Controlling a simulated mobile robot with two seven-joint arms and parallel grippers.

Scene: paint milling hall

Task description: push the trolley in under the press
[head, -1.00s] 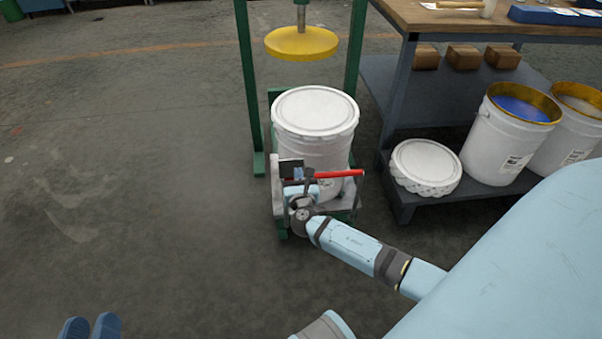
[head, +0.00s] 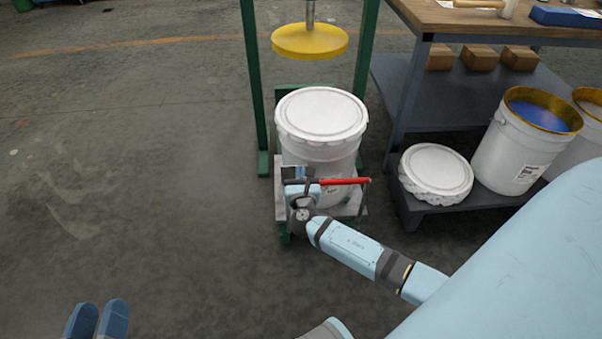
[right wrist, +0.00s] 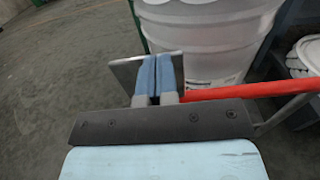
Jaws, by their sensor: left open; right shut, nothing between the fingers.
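The press has green posts (head: 251,80) and a round yellow plate (head: 309,42), raised above and behind the drum's lid. The drum shows between the posts. My right gripper (head: 298,178) is shut and empty at the left end of the handle. In the right wrist view its blue fingers (right wrist: 157,78) are together beside the red bar (right wrist: 245,90). My left gripper (head: 97,320) is open and empty at lower left.
A bench (head: 440,18) with a dark lower shelf (head: 412,100) stands close right of the press. The floor left of the trolley is clear.

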